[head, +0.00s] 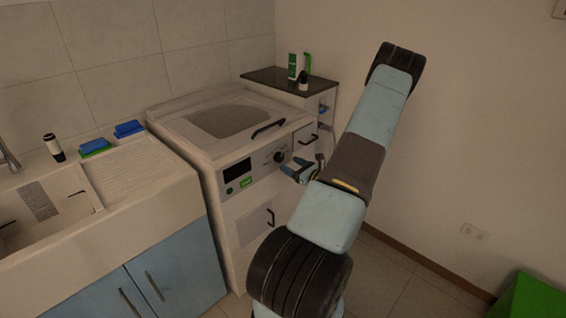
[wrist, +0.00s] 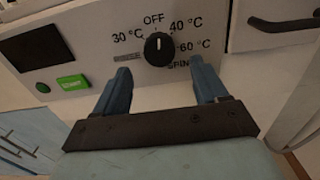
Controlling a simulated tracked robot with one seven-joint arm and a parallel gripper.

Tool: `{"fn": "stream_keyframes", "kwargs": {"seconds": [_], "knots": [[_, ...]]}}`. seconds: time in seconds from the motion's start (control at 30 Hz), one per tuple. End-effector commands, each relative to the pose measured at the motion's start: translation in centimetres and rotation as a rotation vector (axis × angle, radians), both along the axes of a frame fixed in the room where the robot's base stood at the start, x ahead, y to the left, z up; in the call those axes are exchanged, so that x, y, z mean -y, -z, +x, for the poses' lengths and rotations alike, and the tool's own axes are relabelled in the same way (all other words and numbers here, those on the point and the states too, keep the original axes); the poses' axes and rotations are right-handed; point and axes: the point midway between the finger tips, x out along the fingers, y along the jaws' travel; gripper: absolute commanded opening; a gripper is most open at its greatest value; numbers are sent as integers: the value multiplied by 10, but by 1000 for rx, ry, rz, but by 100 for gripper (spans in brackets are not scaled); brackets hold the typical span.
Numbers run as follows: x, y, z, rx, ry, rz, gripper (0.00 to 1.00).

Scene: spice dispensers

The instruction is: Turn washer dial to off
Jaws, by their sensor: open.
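The washer (head: 225,150) has a front panel with a black round dial (wrist: 158,49). In the wrist view the labels OFF, 30 °C, 40 °C, 60 °C and a partly hidden rinse mark surround the dial. Its short white mark sits on the upper part and seems to point up, roughly toward OFF; the exact angle is hard to tell. In the head view the dial (head: 280,157) is small, just left of my gripper (head: 294,169). In the wrist view my gripper (wrist: 162,70) is open, its blue fingers apart below and either side of the dial, with nothing between them.
A dark display (wrist: 36,50), a green button (wrist: 72,82) and a round dark green button (wrist: 43,87) lie left of the dial. A black handle (wrist: 284,22) is on a drawer to the right. The sink counter (head: 150,185) stands left of the washer.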

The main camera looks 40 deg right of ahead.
Motion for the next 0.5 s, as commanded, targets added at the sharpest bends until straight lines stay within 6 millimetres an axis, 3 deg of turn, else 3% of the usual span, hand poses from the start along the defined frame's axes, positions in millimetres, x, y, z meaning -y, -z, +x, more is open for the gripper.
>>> {"fn": "stream_keyframes", "kwargs": {"seconds": [0.2, 0.5], "knots": [[-3, 0, 32, 0, -2, 0, 72], [-4, 0, 48, 0, 0, 0, 72]]}}
